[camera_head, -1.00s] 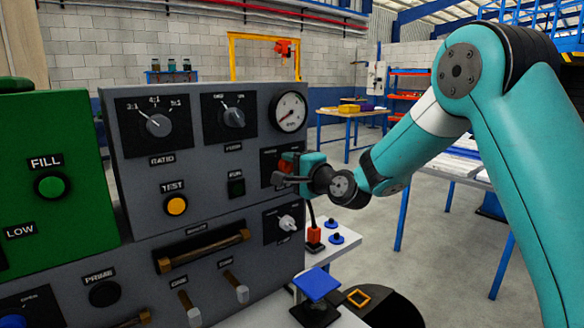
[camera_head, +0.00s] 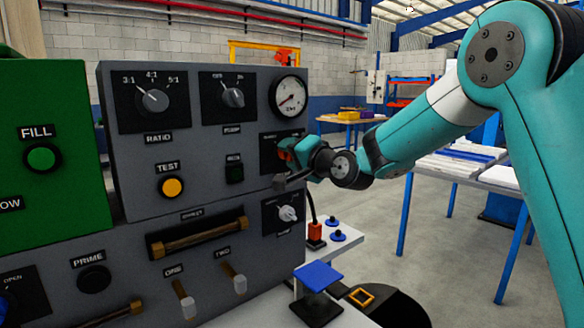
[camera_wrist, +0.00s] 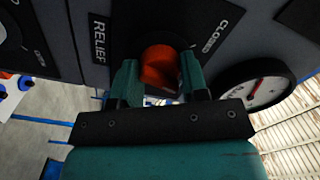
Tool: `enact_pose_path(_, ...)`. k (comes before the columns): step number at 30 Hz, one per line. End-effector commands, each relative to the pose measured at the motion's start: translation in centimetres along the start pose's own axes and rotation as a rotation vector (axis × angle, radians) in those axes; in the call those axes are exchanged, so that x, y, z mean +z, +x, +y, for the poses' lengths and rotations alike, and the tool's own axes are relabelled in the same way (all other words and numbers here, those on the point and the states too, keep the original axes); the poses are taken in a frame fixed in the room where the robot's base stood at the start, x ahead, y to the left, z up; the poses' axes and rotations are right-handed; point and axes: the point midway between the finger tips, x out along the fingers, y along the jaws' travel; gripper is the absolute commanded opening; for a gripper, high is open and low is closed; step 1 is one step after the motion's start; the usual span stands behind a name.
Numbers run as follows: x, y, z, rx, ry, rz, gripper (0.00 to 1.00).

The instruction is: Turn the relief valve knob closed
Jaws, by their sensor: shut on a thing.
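The relief valve knob is red-orange and shows in the wrist view (camera_wrist: 160,66) between my two teal fingers. My gripper (camera_wrist: 161,78) is shut on it, one finger on each side. The RELIEF label (camera_wrist: 99,39) is left of the knob and the CLOSED label (camera_wrist: 222,36) is to its upper right. In the head view the knob (camera_head: 285,151) is a small orange patch at the panel's right side, mostly hidden by my gripper (camera_head: 293,164). I cannot read the knob's pointer.
A pressure gauge (camera_head: 290,97) sits just above the relief dial, and a white-knobbed dial (camera_head: 288,213) just below. The grey panel (camera_head: 130,225) carries other knobs, buttons and a bar handle (camera_head: 200,237). A white shelf (camera_head: 345,252) with blue parts is at lower right.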

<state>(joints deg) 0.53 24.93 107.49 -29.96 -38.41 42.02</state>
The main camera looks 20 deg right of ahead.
Motion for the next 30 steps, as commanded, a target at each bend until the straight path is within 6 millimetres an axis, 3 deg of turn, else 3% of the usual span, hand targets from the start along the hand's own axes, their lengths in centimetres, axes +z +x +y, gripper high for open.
enact_pose_path(30, 0.23, -0.01, 0.47, 0.002, -0.914, -0.002, 0.17)
